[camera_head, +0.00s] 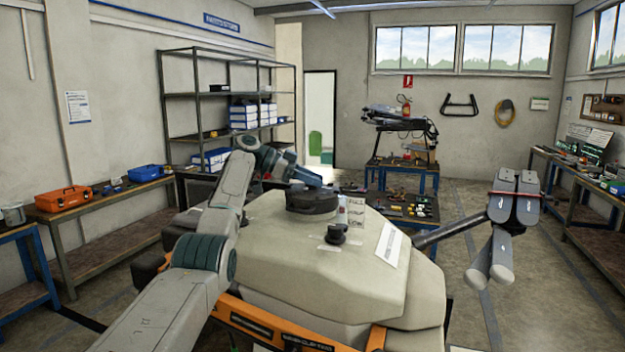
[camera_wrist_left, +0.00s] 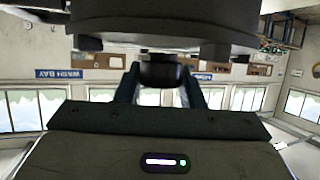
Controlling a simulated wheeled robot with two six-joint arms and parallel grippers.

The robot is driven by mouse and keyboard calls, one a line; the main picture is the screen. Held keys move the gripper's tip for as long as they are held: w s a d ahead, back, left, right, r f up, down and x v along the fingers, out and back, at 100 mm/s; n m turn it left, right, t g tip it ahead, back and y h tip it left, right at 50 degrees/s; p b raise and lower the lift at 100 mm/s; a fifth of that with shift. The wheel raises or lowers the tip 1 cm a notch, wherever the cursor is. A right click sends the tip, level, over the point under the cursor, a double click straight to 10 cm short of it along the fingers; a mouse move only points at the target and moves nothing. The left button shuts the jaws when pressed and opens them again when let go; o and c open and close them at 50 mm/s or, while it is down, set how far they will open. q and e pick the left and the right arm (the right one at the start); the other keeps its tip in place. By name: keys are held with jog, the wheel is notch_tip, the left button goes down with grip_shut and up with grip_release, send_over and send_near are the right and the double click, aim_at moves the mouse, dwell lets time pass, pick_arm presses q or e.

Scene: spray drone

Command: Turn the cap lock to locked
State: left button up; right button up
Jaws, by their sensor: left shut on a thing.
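The black round cap (camera_head: 312,200) sits on top of the beige tank body (camera_head: 290,240) of the drone. My left arm comes in from the left, and my left gripper (camera_head: 312,182) is at the cap. In the left wrist view the cap's wide dark disc (camera_wrist_left: 165,22) fills the top edge. There my left gripper (camera_wrist_left: 160,88) has its two fingers on either side of a short black part (camera_wrist_left: 160,72) of the cap and is shut on it. The cap's lock marks cannot be read. My right gripper is not in view.
A small black knob (camera_head: 336,234) and a white label block (camera_head: 355,211) stand on the tank in front of the cap. A folded grey drone arm (camera_head: 512,205) sticks out to the right.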

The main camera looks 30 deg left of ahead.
pick_arm(q)
jog(key=shift+f, duration=0.15)
dwell(0.3)
jog(key=o, duration=1)
jog(key=shift+a, duration=0.1)
jog(key=shift+s+a+r+b, duration=0.2)
jog(key=shift+a+b, duration=0.05)
jog(key=shift+b, duration=0.05)
jog(key=b+v, duration=0.1)
jog(key=v, duration=0.3)
jog(key=shift+a+r, duration=0.1)
jog(key=p+v, duration=0.1)
jog(key=v, duration=0.4)
jog(key=shift+s+a+r+p, duration=0.15)
jog(key=shift+s+r+p, duration=0.05)
jog(key=shift+p, duration=0.1)
